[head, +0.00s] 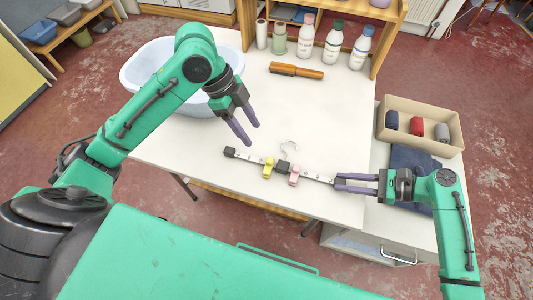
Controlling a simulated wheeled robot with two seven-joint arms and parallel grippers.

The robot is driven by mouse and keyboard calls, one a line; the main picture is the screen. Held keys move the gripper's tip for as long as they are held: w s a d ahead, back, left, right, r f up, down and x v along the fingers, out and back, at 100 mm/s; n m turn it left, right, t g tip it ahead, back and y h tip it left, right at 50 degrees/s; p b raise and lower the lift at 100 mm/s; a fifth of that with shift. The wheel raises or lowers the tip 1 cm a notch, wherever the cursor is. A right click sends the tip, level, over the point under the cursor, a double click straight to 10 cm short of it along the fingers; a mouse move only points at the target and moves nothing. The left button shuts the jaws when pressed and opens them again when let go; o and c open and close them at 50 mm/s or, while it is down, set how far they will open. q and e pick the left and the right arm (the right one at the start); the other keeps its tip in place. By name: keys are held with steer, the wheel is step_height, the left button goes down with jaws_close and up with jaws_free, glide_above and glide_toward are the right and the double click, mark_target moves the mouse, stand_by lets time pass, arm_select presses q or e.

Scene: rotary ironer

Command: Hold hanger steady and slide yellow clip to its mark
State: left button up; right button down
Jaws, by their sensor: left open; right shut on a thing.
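The hanger (316,176) lies on the white table as a pale bar with dark marks, a hook (289,149) at its middle and a black block at its left end. A yellow clip (268,167) sits on the bar left of the middle. A pink clip (294,176) sits just right of the middle. My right gripper (337,182) is shut on the hanger's right end. My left gripper (248,136) is open and empty, up and left of the yellow clip and apart from it. Which mark belongs to the yellow clip cannot be told.
Several bottles (332,43) stand along the back edge by a wooden shelf. A pale blue basin (150,65) is behind my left arm. A box of rolled cloths (418,106) is at right. The table between is clear.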

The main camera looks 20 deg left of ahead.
mark_target(269, 159)
arm_select(q)
steer(key=x, duration=1.2)
steer(key=shift+a, duration=0.1)
steer(key=shift+w, duration=0.1)
jaws_close()
stand_by(0.7)
